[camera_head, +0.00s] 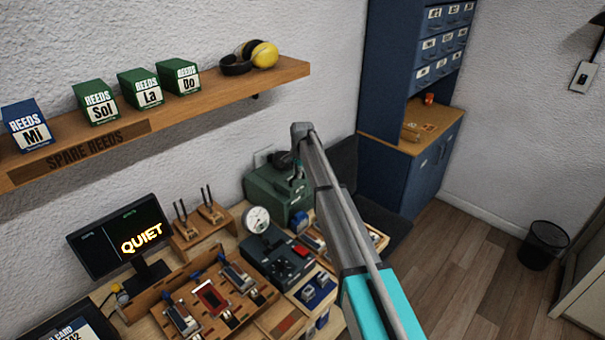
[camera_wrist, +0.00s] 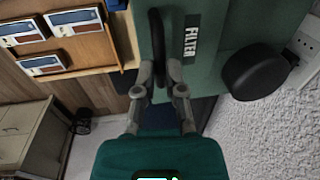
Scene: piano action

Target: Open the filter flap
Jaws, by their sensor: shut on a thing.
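The green filter box (camera_head: 268,190) stands on the bench in the head view, partly hidden behind my arm. In the wrist view its green face with the FILTER label (camera_wrist: 191,40) fills the top middle. A black curved handle (camera_wrist: 156,30) stands out from this face, left of the label. My gripper (camera_wrist: 159,72) is shut on the handle, one finger on each side. In the head view my gripper (camera_head: 298,172) is small and dark at the box's top. I cannot tell how far the flap stands open.
A round black knob (camera_wrist: 255,72) sticks out right of the label, near the white wall. A pressure gauge (camera_head: 256,219), a dark control box (camera_head: 280,262) and a wooden reed rack (camera_head: 160,300) crowd the bench. A shelf (camera_head: 150,122) hangs above.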

